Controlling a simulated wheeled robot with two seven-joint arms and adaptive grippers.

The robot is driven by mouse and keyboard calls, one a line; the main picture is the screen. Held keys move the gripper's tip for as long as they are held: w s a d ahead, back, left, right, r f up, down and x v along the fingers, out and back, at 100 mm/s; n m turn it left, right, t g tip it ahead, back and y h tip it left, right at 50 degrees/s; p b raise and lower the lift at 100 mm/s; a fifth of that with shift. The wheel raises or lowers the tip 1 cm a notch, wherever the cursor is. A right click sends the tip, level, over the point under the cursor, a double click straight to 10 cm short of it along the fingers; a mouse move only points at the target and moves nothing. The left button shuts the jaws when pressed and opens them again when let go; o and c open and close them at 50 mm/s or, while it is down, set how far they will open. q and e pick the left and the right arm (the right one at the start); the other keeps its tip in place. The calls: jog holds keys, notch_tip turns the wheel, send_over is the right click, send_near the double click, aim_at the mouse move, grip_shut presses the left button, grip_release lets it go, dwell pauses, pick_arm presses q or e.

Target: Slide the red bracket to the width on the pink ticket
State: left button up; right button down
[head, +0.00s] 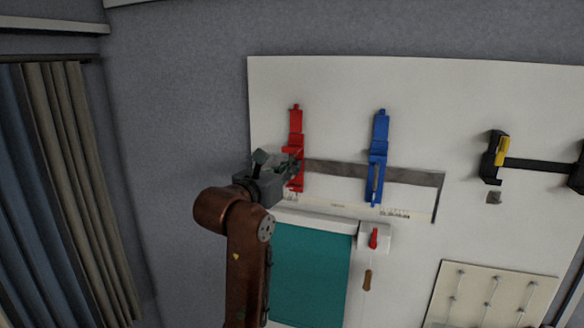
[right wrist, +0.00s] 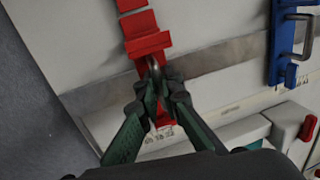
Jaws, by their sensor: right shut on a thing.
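The red bracket (head: 296,124) sits upright at the left end of a grey metal rail (head: 335,168) on a white wall panel. In the right wrist view, the red bracket (right wrist: 146,40) crosses the rail, with a small metal handle (right wrist: 154,68) on its lower half. My right gripper (head: 288,166) is at the bracket's lower half. In the right wrist view, the right gripper (right wrist: 160,95) is shut on that handle, and its fingers hide part of the bracket. A scale with printed numbers (right wrist: 160,138) lies below the rail, too small to read. I see no pink ticket. My left gripper is out of view.
A blue bracket (head: 379,145) sits farther right on the same rail, with clear rail between the two. A teal panel (head: 310,270) and a small white box with a red lever (head: 373,238) are below. A black and yellow clamp (head: 497,155) is at right.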

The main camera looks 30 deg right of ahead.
jog(key=shift+a, duration=0.1)
jog(key=shift+w+a+b, duration=0.1)
jog(key=shift+w+b, duration=0.05)
jog(key=shift+b, duration=0.15)
jog(key=c, duration=2.4)
grip_release()
jog(key=v, duration=1.2)
jog(key=shift+r, duration=0.1)
